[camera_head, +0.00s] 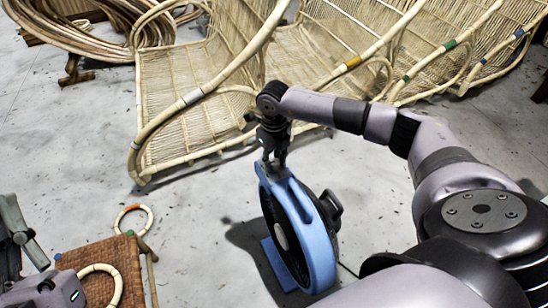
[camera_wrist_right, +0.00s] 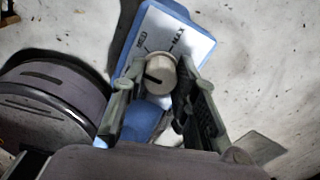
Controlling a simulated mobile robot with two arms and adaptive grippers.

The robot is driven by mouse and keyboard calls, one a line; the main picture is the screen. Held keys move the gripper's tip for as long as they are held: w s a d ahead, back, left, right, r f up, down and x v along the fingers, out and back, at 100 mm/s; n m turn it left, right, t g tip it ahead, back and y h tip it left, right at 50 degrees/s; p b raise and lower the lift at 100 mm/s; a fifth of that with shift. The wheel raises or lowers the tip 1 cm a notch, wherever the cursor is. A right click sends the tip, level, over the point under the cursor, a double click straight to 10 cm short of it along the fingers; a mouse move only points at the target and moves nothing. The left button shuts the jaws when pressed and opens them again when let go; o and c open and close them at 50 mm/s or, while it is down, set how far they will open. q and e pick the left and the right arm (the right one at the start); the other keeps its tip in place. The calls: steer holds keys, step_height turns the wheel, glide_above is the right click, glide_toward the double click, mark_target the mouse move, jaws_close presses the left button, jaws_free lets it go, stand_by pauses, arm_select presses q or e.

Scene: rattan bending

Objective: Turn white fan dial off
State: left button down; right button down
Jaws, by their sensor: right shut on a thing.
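A blue fan (camera_head: 312,236) with a dark round grille stands on the floor in the head view. Its white dial (camera_wrist_right: 160,74) shows in the right wrist view, on a white label panel (camera_wrist_right: 150,38) with markings that seem to read MED and MAX. A dark mark on the dial points to the lower left of that view. My right gripper (camera_head: 273,166) is at the top of the fan; its fingers (camera_wrist_right: 158,90) are shut on the dial from both sides. My left gripper (camera_head: 18,240) is partly in view at the lower left, and its fingertips are unclear.
Large rattan frames (camera_head: 200,110) stand behind the fan, and coiled canes (camera_head: 80,25) lie at the back left. Bare grey floor (camera_head: 185,225) is left of the fan.

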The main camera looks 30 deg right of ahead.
steer(key=n, duration=0.3)
steer(key=shift+r+n+p, duration=0.1)
steer(key=shift+n+p, duration=0.3)
steer(key=shift+n, duration=0.9)
steer(key=n, duration=0.2)
steer(key=shift+n+p, duration=0.3)
steer(key=shift+n, duration=0.1)
steer(key=n, duration=0.2)
steer(key=shift+n, duration=0.3)
steer(key=n, duration=0.2)
steer(key=shift+n, duration=1.6)
arm_select(q)
steer(key=w+f+g+y, duration=0.2)
steer(key=w+f+g, duration=0.2)
steer(key=f, duration=0.2)
steer(key=shift+w+d+f+g, duration=0.15)
steer(key=shift+w+f+g, duration=0.15)
steer(key=shift+g, duration=0.1)
arm_select(e)
steer(key=shift+n, duration=1)
